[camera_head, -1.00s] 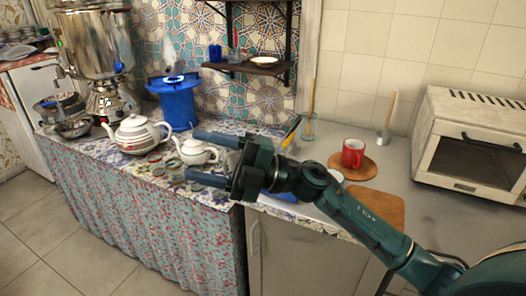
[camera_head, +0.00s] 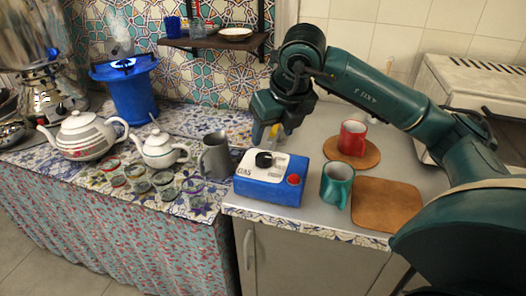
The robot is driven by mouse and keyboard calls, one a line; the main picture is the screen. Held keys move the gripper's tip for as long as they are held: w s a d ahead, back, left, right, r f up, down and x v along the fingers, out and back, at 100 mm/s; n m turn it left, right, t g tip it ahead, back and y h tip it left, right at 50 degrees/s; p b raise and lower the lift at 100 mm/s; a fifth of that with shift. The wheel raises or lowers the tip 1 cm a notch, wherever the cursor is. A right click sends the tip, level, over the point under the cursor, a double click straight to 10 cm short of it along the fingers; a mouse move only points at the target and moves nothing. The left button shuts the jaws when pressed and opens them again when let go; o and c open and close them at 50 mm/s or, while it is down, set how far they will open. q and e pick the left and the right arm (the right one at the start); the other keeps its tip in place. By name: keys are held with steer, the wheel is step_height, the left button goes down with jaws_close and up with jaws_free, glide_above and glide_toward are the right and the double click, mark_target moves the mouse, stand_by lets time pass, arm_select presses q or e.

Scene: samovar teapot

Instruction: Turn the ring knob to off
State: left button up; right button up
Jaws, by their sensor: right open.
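A blue box (camera_head: 262,192) with a white top sits on the counter near its front edge. A black knob (camera_head: 264,159) stands on its top, and a red button (camera_head: 294,180) is at its right corner. I cannot read the knob's setting. A blue burner (camera_head: 128,92) at the back left has a blue flame (camera_head: 123,64) lit on top. My right gripper (camera_head: 272,136) points down above and behind the box, open and apart from the knob. Its fingers are partly hidden, with something yellow showing between them. My left gripper is not in view.
A grey mug (camera_head: 214,157) stands left of the box, a teal mug (camera_head: 337,185) right of it. A red mug (camera_head: 352,138) is on a round board. Teapots (camera_head: 160,149) and several small glasses (camera_head: 163,179) fill the left. A wooden board (camera_head: 386,204) lies at right.

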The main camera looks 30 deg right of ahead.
mark_target(264, 157)
steer(key=x, duration=0.9)
steer(key=shift+f, duration=0.1)
steer(key=shift+c, duration=0.5)
steer(key=c, duration=0.9)
